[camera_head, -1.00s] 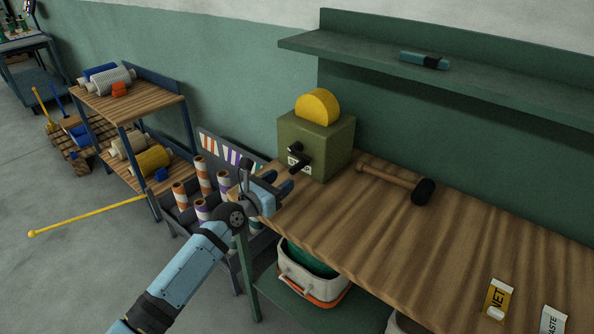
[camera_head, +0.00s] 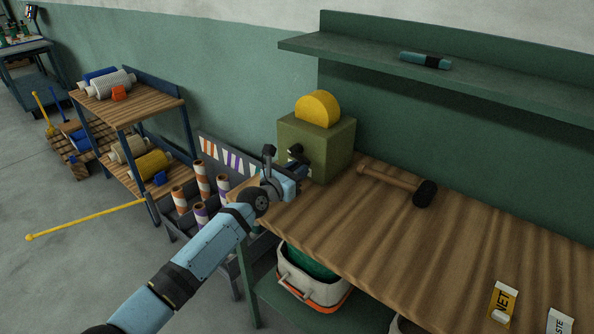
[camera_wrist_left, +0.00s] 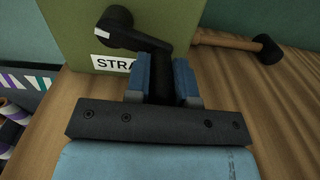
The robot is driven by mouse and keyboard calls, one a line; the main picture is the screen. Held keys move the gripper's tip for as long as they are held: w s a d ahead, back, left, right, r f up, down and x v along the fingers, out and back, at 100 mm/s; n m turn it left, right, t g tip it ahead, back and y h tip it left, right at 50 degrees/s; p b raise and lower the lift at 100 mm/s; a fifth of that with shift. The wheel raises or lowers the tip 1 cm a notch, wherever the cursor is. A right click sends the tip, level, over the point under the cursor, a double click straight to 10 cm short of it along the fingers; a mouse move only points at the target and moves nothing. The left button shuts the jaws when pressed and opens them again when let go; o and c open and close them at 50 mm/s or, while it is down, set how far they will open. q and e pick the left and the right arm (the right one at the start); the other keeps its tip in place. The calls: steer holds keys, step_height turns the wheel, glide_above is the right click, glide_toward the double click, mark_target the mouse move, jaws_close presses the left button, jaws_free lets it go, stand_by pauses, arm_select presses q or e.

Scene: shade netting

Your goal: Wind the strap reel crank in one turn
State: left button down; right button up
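The strap reel is an olive box (camera_head: 325,158) with a yellow disc (camera_head: 318,109) on top, at the left end of the wooden bench. Its black crank (camera_head: 296,152) is on the front face; in the left wrist view the crank arm (camera_wrist_left: 134,35) slopes down to the right from its hub to the handle. My left gripper (camera_head: 298,176) is at the handle, and in the left wrist view its blue fingers (camera_wrist_left: 162,75) lie on both sides of the handle with no clear gap, seemingly shut on it. The handle's lower part is partly hidden. My right gripper is not in view.
A mallet (camera_head: 398,187) lies on the bench (camera_head: 400,240) right of the reel. A green shelf (camera_head: 450,75) with a teal object (camera_head: 425,61) runs above. A rack of rolls (camera_head: 190,205) stands left of the bench, a white bin (camera_head: 312,285) below it.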

arm_select(q)
steer(key=shift+f, duration=0.2)
steer(key=m+b, duration=0.1)
steer(key=f+m+b, duration=0.1)
steer(key=shift+w+a+m, duration=0.15)
steer(key=shift+a+m, duration=0.05)
steer(key=shift+m, duration=0.2)
steer(key=shift+w+a+f+m+b, duration=0.1)
steer(key=shift+a+f+m+b, duration=0.1)
steer(key=shift+m+b, duration=0.25)
steer(key=shift+w+a+f+m+b, duration=0.1)
steer(key=shift+f+m+b, duration=0.1)
steer(key=shift+m+b, duration=0.25)
steer(key=shift+w+a+f+m+b, duration=0.1)
steer(key=shift+m+b, duration=0.15)
steer(key=shift+m, duration=0.3)
steer(key=shift+w+a+f+m+b, duration=0.1)
steer(key=shift+m+b, duration=0.1)
steer(key=shift+m, duration=0.35)
steer(key=c, duration=1)
jaws_free()
steer(key=shift+s+a, duration=0.1)
